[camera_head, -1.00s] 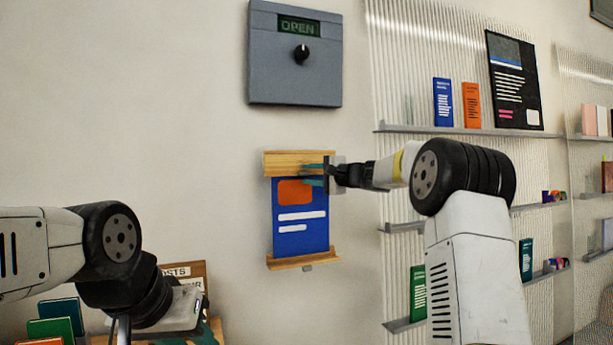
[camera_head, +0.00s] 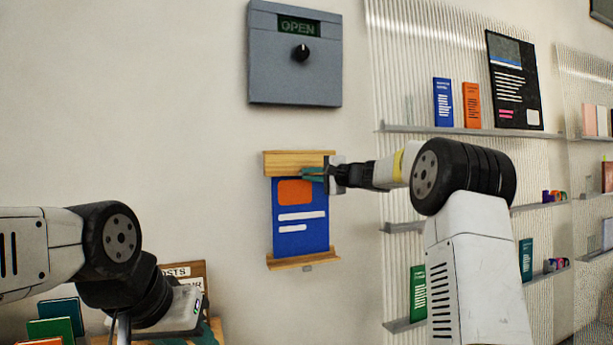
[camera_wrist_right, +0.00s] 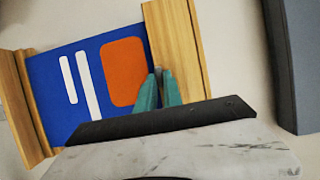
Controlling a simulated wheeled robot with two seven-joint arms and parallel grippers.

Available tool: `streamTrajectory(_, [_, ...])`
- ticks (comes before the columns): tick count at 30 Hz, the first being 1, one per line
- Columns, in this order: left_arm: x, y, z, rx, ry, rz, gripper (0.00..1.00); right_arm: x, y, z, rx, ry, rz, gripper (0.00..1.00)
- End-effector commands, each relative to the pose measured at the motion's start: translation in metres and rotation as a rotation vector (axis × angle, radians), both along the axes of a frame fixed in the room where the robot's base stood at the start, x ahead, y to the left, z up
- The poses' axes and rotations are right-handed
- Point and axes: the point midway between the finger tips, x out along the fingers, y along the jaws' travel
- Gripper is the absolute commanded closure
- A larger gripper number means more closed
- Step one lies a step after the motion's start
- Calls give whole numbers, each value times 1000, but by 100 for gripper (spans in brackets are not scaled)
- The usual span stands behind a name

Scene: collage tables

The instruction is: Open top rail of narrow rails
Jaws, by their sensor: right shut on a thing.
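The narrow wooden top rail (camera_head: 285,158) is on the wall, with a blue poster (camera_head: 299,238) hanging below it and a matching bottom rail (camera_head: 290,262) at the poster's lower edge. My right gripper (camera_head: 308,174) is at the lower edge of the top rail. In the right wrist view, its teal fingers (camera_wrist_right: 160,80) are shut on a small grey tab at the edge between the top rail (camera_wrist_right: 178,50) and the poster (camera_wrist_right: 80,85). My left gripper (camera_head: 205,332) is low at the left, with its fingers partly cut off by the frame.
A grey panel (camera_head: 270,80) with a black knob and an OPEN display is above the rails. Ribbed shelves (camera_head: 460,130) with books stand at the right. Books (camera_head: 50,328) and a small sign are at the lower left. The wall left of the rails is bare.

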Motion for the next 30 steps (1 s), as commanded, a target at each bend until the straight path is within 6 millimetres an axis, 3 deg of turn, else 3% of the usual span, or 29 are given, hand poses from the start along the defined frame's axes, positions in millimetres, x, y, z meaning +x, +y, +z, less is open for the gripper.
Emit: streamTrajectory(30, [0, 0, 0, 0, 0, 0, 64, -4, 1, 3, -21, 57, 9, 100])
